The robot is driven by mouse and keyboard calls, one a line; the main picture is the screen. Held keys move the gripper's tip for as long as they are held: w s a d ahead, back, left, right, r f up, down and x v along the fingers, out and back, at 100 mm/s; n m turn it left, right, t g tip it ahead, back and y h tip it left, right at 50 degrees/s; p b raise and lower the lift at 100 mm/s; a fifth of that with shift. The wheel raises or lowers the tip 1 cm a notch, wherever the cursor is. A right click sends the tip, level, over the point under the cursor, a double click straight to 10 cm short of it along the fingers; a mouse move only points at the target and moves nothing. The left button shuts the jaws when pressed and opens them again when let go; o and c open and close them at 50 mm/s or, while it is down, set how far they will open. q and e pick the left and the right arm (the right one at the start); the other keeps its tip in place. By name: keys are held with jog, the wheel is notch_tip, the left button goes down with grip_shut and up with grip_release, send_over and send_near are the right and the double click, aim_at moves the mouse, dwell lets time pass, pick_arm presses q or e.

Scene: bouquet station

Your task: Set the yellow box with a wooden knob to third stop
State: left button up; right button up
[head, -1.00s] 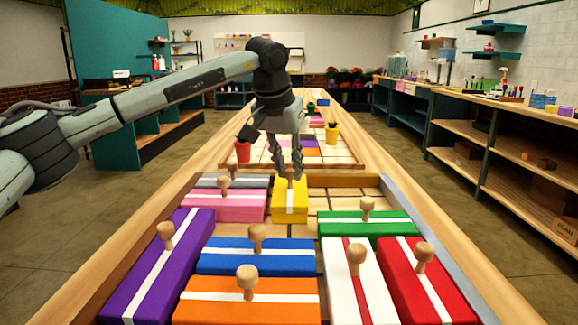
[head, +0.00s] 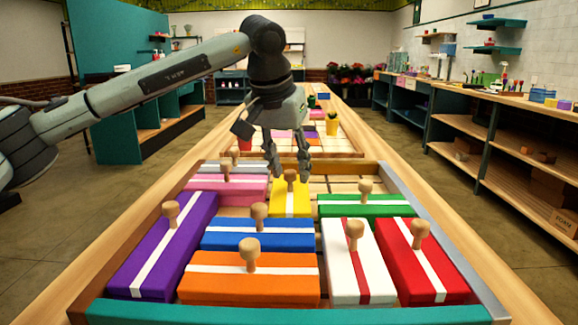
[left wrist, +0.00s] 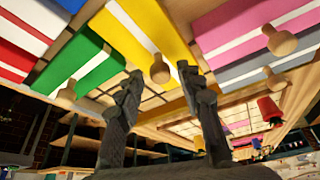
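The yellow box (head: 289,201) with a white stripe and a wooden knob (head: 290,178) sits in the sliding tray (head: 290,312), between the pink box (head: 227,190) and the green box (head: 364,205). Its near end is at or very close to the far side of the blue box (head: 257,235). My left gripper (head: 291,172) is over it, with its fingers spread on both sides of the knob. The left wrist view shows the knob (left wrist: 160,69) between the open fingertips, with gaps at both sides. My right gripper is not in view.
Purple (head: 160,250), orange (head: 250,283), white (head: 357,265) and red (head: 421,265) knobbed boxes fill the near tray. A grey box (head: 230,167) lies beyond the pink one. Bare gridded floor (head: 345,184) shows beyond the green box.

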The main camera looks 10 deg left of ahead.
pick_arm(q)
jog(key=v, duration=1.2)
jog(key=shift+a, duration=0.1)
